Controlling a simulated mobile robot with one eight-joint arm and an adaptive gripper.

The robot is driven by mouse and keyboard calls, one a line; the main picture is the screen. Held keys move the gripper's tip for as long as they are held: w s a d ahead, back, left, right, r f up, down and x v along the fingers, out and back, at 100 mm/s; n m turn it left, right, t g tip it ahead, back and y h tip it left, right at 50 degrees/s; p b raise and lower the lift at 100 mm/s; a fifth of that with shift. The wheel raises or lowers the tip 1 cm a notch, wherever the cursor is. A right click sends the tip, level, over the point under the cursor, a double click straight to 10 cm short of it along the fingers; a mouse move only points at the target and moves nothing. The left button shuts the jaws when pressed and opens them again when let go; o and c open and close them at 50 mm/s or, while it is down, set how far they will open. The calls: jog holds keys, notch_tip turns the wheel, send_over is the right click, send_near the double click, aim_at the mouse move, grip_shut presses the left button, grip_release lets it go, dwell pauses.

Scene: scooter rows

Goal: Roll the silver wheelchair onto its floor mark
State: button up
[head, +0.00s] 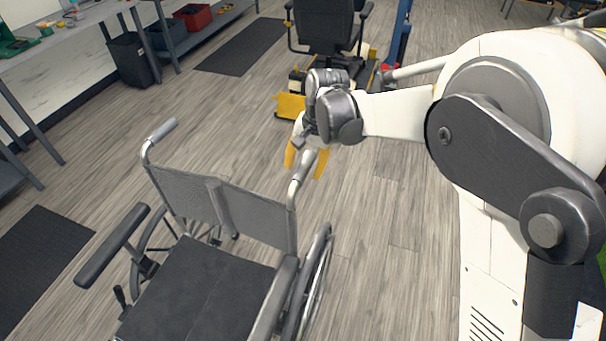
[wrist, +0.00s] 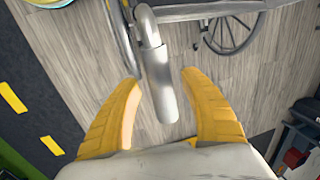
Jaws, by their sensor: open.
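The silver wheelchair (head: 200,210) stands on the wood floor at the lower left of the head view, its dark seat and backrest facing up toward the camera. It has two push handles; the left one (head: 162,130) is free. My gripper (head: 306,160) is at the right push handle (head: 301,175). In the wrist view that handle (wrist: 158,80) points down between the two yellow fingers of my gripper (wrist: 160,108). The fingers are open, with a gap on each side of the handle. A wheelchair wheel (wrist: 232,32) shows at the top right. I cannot make out a floor mark.
A black and yellow mobility scooter (head: 325,40) stands beyond my gripper. Dark mats lie at left (head: 40,255) and at the back (head: 241,47). A bin (head: 133,60) stands by the bench (head: 70,38). The floor between wheelchair and scooter is clear.

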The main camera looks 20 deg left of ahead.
jog(key=shift+a+f, duration=0.15)
jog(key=shift+f, duration=0.6)
